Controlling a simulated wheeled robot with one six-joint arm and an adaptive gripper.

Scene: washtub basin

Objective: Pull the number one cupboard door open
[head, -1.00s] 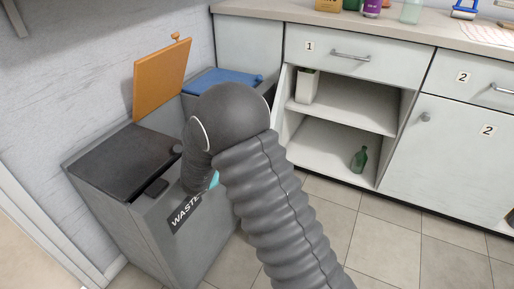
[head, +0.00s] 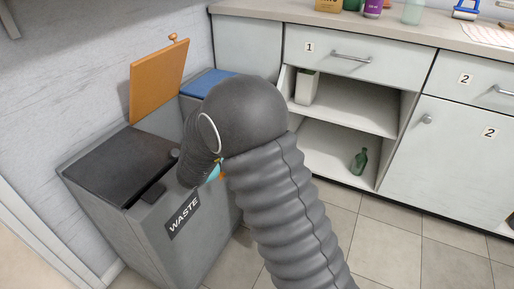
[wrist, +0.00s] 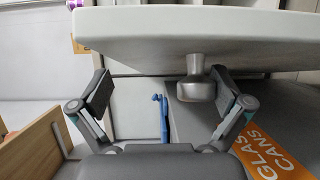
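The number one cupboard (head: 345,113) stands open below the drawer marked 1, with its shelf and inside in plain view. Its door is almost wholly hidden behind my arm in the head view. In the wrist view a pale door panel (wrist: 215,32) crosses the top, seen near edge-on, with a round metal knob (wrist: 196,84) on it. My gripper (wrist: 158,88) has its fingers spread wide. The knob is between them, closer to the right finger; contact there is unclear.
A grey waste bin (head: 182,218) stands left of my arm. Behind it are a raised orange lid (head: 158,80) and a blue lid (head: 208,82). A white container (head: 306,88) and green bottle (head: 359,161) stand inside the cupboard. The tiled floor (head: 385,235) at right is clear.

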